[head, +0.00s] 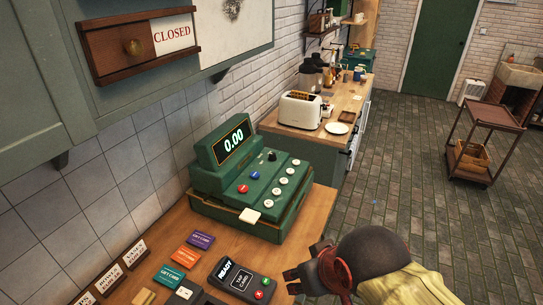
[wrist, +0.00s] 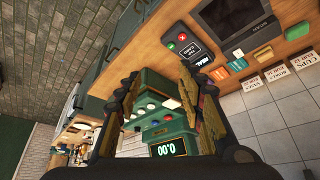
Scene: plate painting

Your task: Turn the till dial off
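The green till (head: 226,181) stands on the wooden counter, its display (head: 234,139) lit and reading 0.00. A small black dial (head: 272,156) sits on its sloped top, right of the display; its pointer setting is too small to read. My gripper (head: 308,272) is at the lower middle of the head view, in front of and to the right of the till, apart from it. In the wrist view my gripper (wrist: 158,80) is open and empty, and the till (wrist: 155,83) shows between its fingers, upside down. I cannot pick out the dial clearly there.
A card reader (head: 240,281) and coloured gift cards (head: 186,256) lie left of my gripper. Small signs (head: 108,277) stand by the wall. A toaster (head: 299,110) and a plate (head: 337,128) are on the counter behind. The tiled floor (head: 405,165) at right is open, with a trolley (head: 485,140) beyond.

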